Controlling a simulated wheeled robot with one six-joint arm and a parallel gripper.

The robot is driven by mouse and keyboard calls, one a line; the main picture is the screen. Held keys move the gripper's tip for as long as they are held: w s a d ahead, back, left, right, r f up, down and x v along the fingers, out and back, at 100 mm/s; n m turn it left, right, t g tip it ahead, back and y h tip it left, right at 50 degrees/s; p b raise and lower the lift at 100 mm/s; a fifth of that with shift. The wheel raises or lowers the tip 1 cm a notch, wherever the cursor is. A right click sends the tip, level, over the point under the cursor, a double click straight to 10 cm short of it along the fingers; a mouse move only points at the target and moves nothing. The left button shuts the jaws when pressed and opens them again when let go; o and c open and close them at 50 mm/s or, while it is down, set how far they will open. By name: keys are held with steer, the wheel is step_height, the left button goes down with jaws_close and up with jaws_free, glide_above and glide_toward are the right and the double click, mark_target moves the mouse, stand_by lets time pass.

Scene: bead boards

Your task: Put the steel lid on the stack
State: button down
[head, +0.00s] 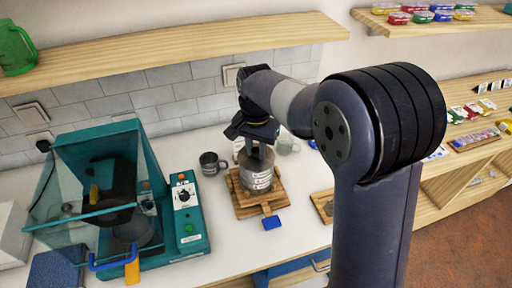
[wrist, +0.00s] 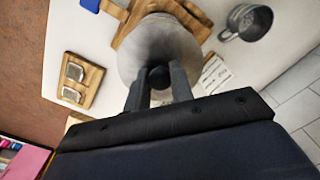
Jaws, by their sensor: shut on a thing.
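My gripper (wrist: 158,80) is shut on the dark knob of the steel lid (wrist: 160,45), a round grey lid that fills the upper middle of the wrist view. In the head view my gripper (head: 256,143) points down over the stack (head: 258,182), steel tins with white labels standing upright on a wooden board (head: 246,208). The lid is directly over the stack; I cannot tell whether it touches the top tin. In the wrist view the lid hides most of the stack.
A dark grey mug (head: 210,163) stands left of the board, and a pale cup (head: 288,145) stands behind it on the right. A teal machine (head: 180,225) stands at left. A wooden shelf (head: 180,55) runs above.

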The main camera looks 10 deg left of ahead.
steer(key=c, duration=1.1)
jaws_free()
steer(key=shift+c, duration=0.2)
step_height(320, 180, up, 11)
steer(key=b, duration=0.1)
steer(key=shift+f, duration=0.15)
step_height(320, 180, down, 11)
steer(key=shift+r+p, duration=0.15)
steer(key=shift+p, duration=0.3)
steer(key=shift+r, duration=0.3)
steer(key=shift+r, duration=0.1)
